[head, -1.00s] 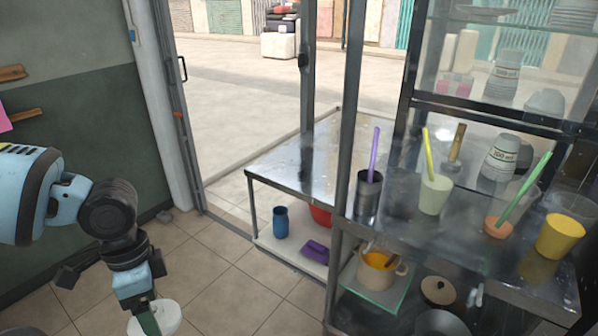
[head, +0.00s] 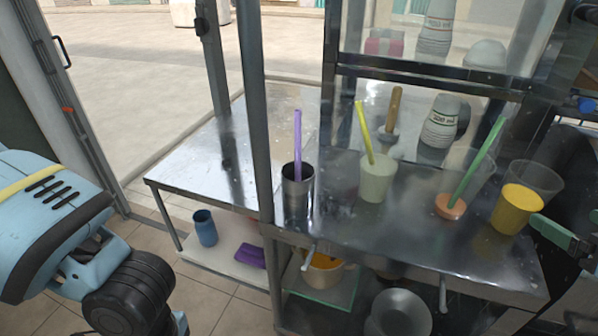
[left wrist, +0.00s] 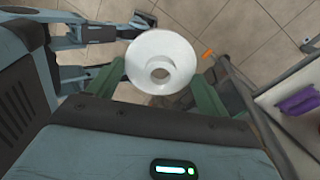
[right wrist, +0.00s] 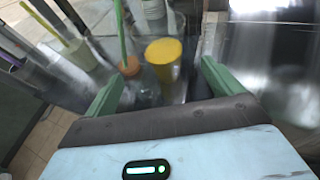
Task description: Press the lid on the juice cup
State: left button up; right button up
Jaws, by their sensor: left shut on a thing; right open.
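The juice cup (head: 515,210) is a clear cup with yellow juice in its lower part, upright near the right end of the metal counter. It also shows in the right wrist view (right wrist: 164,58), ahead of and between my open right fingers (right wrist: 160,78). My right gripper (head: 560,232) is empty, just right of the cup in the head view. The white round lid (left wrist: 142,62), with a raised ring and central hole, is held in my left gripper (left wrist: 160,84), above the floor. In the head view only part of my left arm shows; its gripper and the lid are out of frame.
Farther left are a pale green cup (head: 377,180) and a steel tumbler (head: 297,190) with straws. A metal post (head: 254,120) rises at the counter's left end.

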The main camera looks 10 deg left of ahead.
aim_at(540, 204)
pick_arm(q)
jog(key=shift+s, duration=0.15)
pick_arm(e)
jog(key=shift+s, duration=0.15)
pick_arm(q)
jog(key=shift+p+v, duration=0.55)
jog(key=shift+v, duration=0.4)
pick_arm(e)
jog(key=x, duration=0.6)
jog(key=shift+w, duration=0.3)
jog(key=shift+w+f, duration=0.1)
jog(key=shift+f, duration=0.05)
pick_arm(q)
jog(key=shift+r, duration=0.2)
pick_arm(e)
jog(key=shift+w+f, duration=0.1)
jog(key=shift+w, duration=0.2)
pick_arm(q)
jog(key=shift+r+t+p, duration=0.3)
jog(key=shift+r+p, duration=0.25)
jog(key=shift+r, duration=0.15)
pick_arm(e)
jog(key=shift+f+x, duration=0.2)
jog(key=shift+x, duration=2.15)
jog(key=shift+d, duration=0.2)
jog(key=shift+s, duration=0.1)
jog(key=shift+c, duration=0.4)
